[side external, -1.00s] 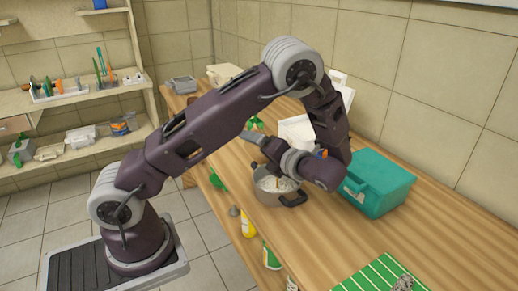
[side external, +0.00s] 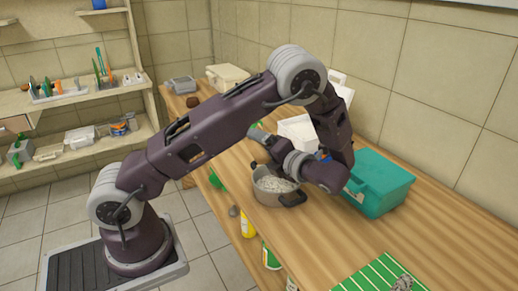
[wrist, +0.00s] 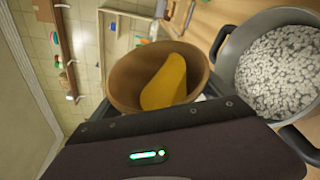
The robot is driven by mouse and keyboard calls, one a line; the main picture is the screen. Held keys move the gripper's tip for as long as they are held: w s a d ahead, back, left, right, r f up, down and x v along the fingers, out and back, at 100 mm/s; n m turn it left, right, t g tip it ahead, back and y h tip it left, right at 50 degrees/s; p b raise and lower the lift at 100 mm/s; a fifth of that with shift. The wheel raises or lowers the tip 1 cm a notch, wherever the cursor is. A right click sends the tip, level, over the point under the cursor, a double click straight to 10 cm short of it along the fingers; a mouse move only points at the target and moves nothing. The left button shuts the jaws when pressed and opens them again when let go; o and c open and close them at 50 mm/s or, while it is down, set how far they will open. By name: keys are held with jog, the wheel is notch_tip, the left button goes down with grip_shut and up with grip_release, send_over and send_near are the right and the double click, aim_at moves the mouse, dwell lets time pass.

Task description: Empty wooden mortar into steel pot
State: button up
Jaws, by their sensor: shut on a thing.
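The wooden mortar (wrist: 122,72) is a brown round bowl in the wrist view, just beyond my gripper's dark body. It is tilted, with its mouth open toward the camera. A smooth yellow thing (wrist: 167,82) is inside it. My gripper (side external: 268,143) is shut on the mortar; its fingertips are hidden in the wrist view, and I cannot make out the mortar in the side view. The steel pot (side external: 270,197) stands on the bench below my gripper. In the wrist view the pot (wrist: 226,75) is right of the mortar, holding many whitish bits (wrist: 280,72).
A teal case (side external: 378,184) stands right of the pot, near my wrist. A white box (side external: 297,130) is behind my gripper. A green striped mat (side external: 372,278) lies at the front right. The bench between pot and mat is clear. A brown thing (side external: 192,102) sits at the far left end.

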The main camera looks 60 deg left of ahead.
jog(key=shift+w+m, duration=0.1)
jog(key=shift+m, duration=0.2)
dwell(0.4)
jog(key=shift+w+m+y, duration=0.15)
jog(key=shift+m+y, duration=0.15)
jog(key=shift+g, duration=0.3)
jog(key=shift+w+m, duration=0.1)
jog(key=shift+m, duration=0.2)
jog(key=shift+w+d+f+m+y, duration=0.1)
jog(key=shift+w+m+y, duration=0.15)
jog(key=shift+m, duration=0.25)
